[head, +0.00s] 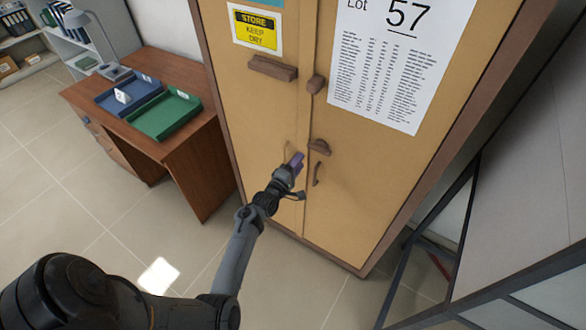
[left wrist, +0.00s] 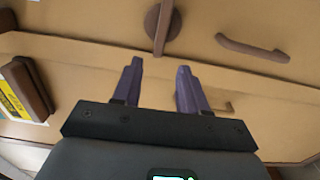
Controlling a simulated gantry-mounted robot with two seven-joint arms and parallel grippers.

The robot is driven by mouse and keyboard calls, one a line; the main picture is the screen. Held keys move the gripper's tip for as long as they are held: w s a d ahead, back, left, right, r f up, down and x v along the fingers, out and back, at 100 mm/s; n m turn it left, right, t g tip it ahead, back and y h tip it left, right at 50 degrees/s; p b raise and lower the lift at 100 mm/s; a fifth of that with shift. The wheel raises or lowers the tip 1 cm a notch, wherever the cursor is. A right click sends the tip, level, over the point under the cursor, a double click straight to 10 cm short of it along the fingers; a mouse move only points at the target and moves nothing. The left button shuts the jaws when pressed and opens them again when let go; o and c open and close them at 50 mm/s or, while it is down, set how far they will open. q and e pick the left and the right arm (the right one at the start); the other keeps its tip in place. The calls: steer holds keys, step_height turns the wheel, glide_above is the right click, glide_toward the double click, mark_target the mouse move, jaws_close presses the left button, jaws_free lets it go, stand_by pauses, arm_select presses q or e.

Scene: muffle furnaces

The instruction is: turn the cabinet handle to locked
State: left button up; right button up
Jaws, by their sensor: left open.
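The tan two-door cabinet (head: 345,215) fills the middle of the head view. Its brown turn handle (head: 319,147) is on the right door by the seam. In the left wrist view the handle (left wrist: 160,25) is a round base with a straight bar lying across the seam, square to it. My left gripper (head: 296,163) is in front of the doors, just left of and below the handle. In the left wrist view its two purple fingers (left wrist: 159,78) are apart with nothing between them, and the bar lies ahead of the gap. My right gripper is not in view.
A curved brown pull (head: 317,174) is below the handle; a brown block (head: 315,84) and a brown bar (head: 273,69) are above. A wooden desk (head: 190,150) with blue and green trays stands left. A dark-framed panel (head: 450,240) is right. Floor in front is clear.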

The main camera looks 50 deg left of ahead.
arm_select(q)
steer(key=shift+v, duration=1.65)
steer(key=s+f+m+g+h, duration=0.1)
steer(key=s+f+m, duration=0.1)
steer(key=s+f, duration=0.3)
steer(key=s+d+m+g+h, duration=0.2)
steer(key=s+d+m, duration=0.15)
steer(key=d, duration=0.25)
steer(key=s+d+r+m+g+h, duration=0.1)
steer(key=s+d+m+g, duration=0.1)
steer(key=s+d+m, duration=0.3)
steer(key=s+d+m+g+h, duration=0.2)
steer(key=d+m, duration=0.1)
steer(key=d, duration=0.5)
steer(key=s+d+r+m+g, duration=0.3)
steer(key=s+m, duration=0.2)
steer(key=s, duration=0.1)
steer(key=s+d+r+m+g, duration=0.3)
steer(key=s+m+g, duration=0.1)
steer(key=s, duration=0.3)
step_height(320, 180, up, 19)
steer(key=p, duration=1.9)
steer(key=shift+r+m+y, duration=0.15)
steer(key=shift+m+y, duration=0.25)
steer(key=shift+m, duration=0.05)
